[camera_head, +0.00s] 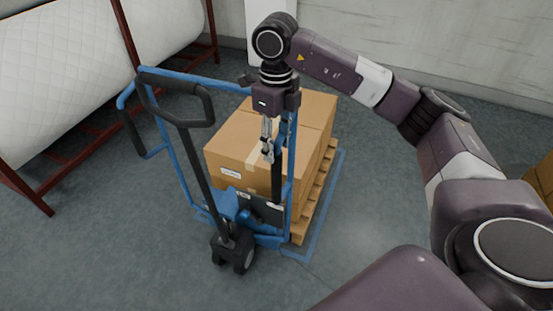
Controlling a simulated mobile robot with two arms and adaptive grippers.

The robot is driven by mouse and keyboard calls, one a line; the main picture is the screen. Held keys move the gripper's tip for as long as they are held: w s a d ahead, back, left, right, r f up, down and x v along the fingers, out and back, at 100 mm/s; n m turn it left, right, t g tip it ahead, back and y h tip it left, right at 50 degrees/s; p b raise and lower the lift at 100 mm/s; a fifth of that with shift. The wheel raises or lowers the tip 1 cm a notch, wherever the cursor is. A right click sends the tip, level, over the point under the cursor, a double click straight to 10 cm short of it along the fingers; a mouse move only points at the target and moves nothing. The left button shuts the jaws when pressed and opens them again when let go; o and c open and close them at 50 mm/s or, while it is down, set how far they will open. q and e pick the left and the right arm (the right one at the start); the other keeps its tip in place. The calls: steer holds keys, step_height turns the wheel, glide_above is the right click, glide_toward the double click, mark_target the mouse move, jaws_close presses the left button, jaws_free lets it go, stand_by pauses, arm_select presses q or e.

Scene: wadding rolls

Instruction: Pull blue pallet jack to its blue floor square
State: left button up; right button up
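The blue pallet jack (230,207) stands in the middle of the head view, with a tall blue frame and a black handle (177,106) tilted up to the left. It carries a wooden pallet (312,208) loaded with cardboard boxes (238,145). A blue floor outline (328,207) shows along the pallet's right side, with a corner near the front right; the rest is hidden by the load and jack. My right gripper (267,152) points down beside the frame's right upright, in front of the boxes. Whether its fingers hold the frame is unclear. My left gripper is out of view.
White quilted rolls (68,67) lie on a dark red rack (128,40) at the left. A pale wall (420,40) closes off the back. More cardboard boxes (545,180) stand at the right edge. Grey floor (110,245) is clear at the front left.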

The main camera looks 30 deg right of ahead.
steer(key=shift+r, duration=1.6)
steer(key=shift+s+f, duration=0.1)
